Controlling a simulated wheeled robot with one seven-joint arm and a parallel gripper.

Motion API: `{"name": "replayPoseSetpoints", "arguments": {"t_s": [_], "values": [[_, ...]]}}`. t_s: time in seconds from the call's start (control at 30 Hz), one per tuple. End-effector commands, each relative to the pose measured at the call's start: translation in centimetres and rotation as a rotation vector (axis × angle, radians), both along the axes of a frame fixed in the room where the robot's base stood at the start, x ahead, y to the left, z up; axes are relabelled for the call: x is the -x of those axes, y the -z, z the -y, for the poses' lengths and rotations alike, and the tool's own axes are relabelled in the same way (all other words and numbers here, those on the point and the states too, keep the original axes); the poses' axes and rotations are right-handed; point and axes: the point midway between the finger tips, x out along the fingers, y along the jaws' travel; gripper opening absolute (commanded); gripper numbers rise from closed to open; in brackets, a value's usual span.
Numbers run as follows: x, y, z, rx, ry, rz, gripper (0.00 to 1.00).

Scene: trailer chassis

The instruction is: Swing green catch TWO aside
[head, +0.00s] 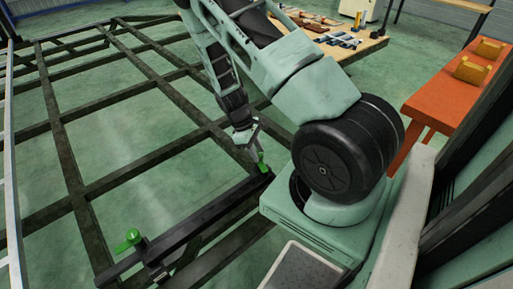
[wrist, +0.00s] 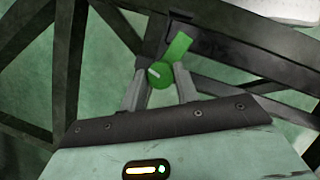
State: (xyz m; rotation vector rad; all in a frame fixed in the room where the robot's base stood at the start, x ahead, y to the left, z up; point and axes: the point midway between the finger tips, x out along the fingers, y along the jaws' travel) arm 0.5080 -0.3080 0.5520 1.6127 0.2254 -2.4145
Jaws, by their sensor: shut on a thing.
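A green catch (head: 262,162) sits at the far end of a dark bar on the chassis frame. My gripper (head: 255,143) reaches down to it. In the wrist view the catch (wrist: 178,50) shows a round knob and a flat lever pointing up and to the right. My gripper's two fingers (wrist: 160,73) stand either side of the knob and are shut on it. A second green catch (head: 131,240) with a rounded top stands near the bar's other end, lower left, apart from my gripper. I see no number on either catch.
The dark chassis frame (head: 75,190) spreads over the green floor. An orange bench (head: 448,108) with yellow blocks stands at the right. A wooden table (head: 345,48) with tools stands at the back. Floor shows between the beams.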

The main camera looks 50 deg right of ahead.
Motion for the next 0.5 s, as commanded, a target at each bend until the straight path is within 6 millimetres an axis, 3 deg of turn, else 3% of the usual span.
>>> {"name": "replayPoseSetpoints", "arguments": {"t_s": [0.5], "values": [[0.01, -0.26, 0.36, -0.001, 0.497, -0.001, 0.08]]}}
